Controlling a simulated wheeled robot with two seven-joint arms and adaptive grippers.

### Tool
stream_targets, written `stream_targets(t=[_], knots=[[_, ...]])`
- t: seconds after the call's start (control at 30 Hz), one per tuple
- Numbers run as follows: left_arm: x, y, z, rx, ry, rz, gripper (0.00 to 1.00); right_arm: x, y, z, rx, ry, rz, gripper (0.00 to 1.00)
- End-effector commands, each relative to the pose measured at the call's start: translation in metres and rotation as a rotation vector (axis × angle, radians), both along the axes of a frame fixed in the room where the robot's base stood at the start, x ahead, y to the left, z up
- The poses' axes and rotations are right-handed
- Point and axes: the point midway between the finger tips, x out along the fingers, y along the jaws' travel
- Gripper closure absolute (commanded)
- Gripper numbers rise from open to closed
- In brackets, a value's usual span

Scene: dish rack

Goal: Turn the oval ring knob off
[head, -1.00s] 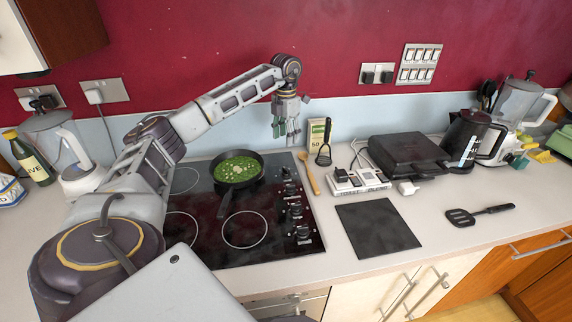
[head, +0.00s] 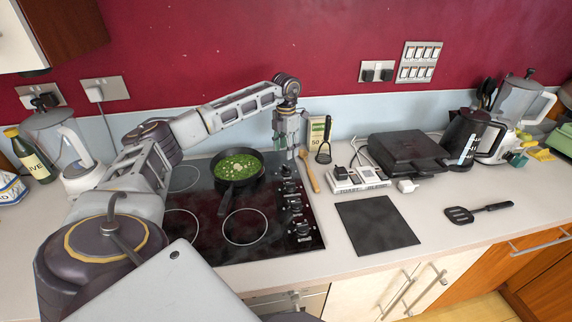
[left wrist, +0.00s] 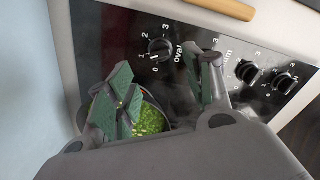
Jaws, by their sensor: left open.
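The oval ring knob (left wrist: 160,48) is a black round knob beside the printed word "oval" and the numbers 0 to 3 in the left wrist view. It is the farthest in the row of black knobs, and in the head view it shows (head: 287,171) just below my left gripper (head: 287,150). In the left wrist view my left gripper (left wrist: 168,84) is open and empty, its green-padded fingers on either side of the knob's line and apart from it. I cannot tell the knob's exact setting. My right gripper is not in view.
A black pan (head: 237,168) with green food stands on the black glass hob (head: 205,210). A wooden spoon (head: 309,172) lies right of the knobs. Other hob knobs (left wrist: 247,71) sit nearby.

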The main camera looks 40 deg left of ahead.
Motion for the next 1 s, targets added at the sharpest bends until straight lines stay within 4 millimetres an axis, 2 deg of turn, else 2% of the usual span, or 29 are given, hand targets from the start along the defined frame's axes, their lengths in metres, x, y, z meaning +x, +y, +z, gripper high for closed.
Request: stream_targets(t=[0.3, 0.5, 0.7, 1.0], knots=[[-0.001, 0.000, -0.043, -0.001, 0.002, 0.001, 0.48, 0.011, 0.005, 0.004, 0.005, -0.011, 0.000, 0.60], [0.000, 0.000, -0.064, -0.001, 0.002, 0.000, 0.48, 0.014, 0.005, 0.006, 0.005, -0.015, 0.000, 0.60], [0.000, -0.001, -0.074, -0.001, 0.000, 0.000, 0.48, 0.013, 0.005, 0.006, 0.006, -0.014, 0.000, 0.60], [0.000, 0.000, -0.076, 0.000, 0.000, 0.000, 0.48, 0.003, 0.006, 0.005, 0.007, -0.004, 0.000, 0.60]])
